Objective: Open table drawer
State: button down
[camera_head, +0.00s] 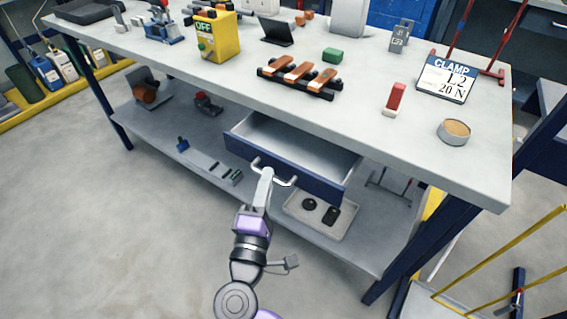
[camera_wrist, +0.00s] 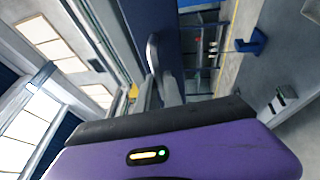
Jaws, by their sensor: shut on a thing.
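The table drawer (camera_head: 294,150) hangs under the worktable and stands pulled out, its empty light-grey inside showing. Its blue front carries a pale bar handle (camera_head: 287,183). My gripper (camera_head: 265,172) is at the left part of that handle, shut on it. In the wrist view, the handle (camera_wrist: 153,52) runs beside the blue drawer front (camera_wrist: 158,25), and my gripper's fingers (camera_wrist: 160,93) reach it; the exact contact is partly hidden.
The worktable top (camera_head: 200,65) holds a yellow OFF box (camera_head: 212,38), copper-coloured bars on a black rack (camera_head: 300,75), a red block (camera_head: 394,98), a round tin (camera_head: 454,131) and a CLAMP sign (camera_head: 447,80). A tray (camera_head: 322,222) lies on the lower shelf below the drawer.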

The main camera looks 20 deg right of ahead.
jog(key=s+a, duration=0.5)
jog(key=a, duration=0.2)
jog(key=shift+s+a, duration=0.3)
jog(key=c, duration=1.5)
grip_release()
jog(key=v, duration=0.8)
